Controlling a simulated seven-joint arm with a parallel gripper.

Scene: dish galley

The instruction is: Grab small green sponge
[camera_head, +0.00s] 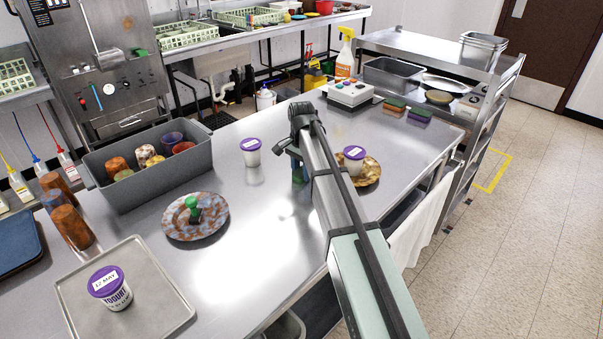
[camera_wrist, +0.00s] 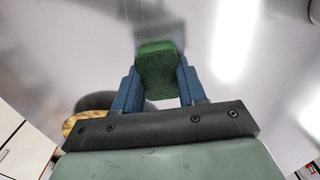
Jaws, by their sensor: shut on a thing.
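A small green sponge (camera_wrist: 158,72) sits between the two blue fingers of my gripper (camera_wrist: 158,88) in the wrist view. The fingers press on its left and right sides, and its far end sticks out past them. In the head view my gripper (camera_head: 297,168) is over the middle of the steel table (camera_head: 235,255), between a white tub and a brown plate. My arm hides most of the sponge there. How high it is above the table is hard to tell.
A purple-lidded tub (camera_head: 251,152) stands left of my gripper. Another tub (camera_head: 353,160) stands on a brown plate (camera_head: 372,172) to the right. A stained plate (camera_head: 195,228) holds a green object. A grey bin (camera_head: 150,190) holds cups. Two sponges (camera_head: 396,104) (camera_head: 419,115) lie at the back right.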

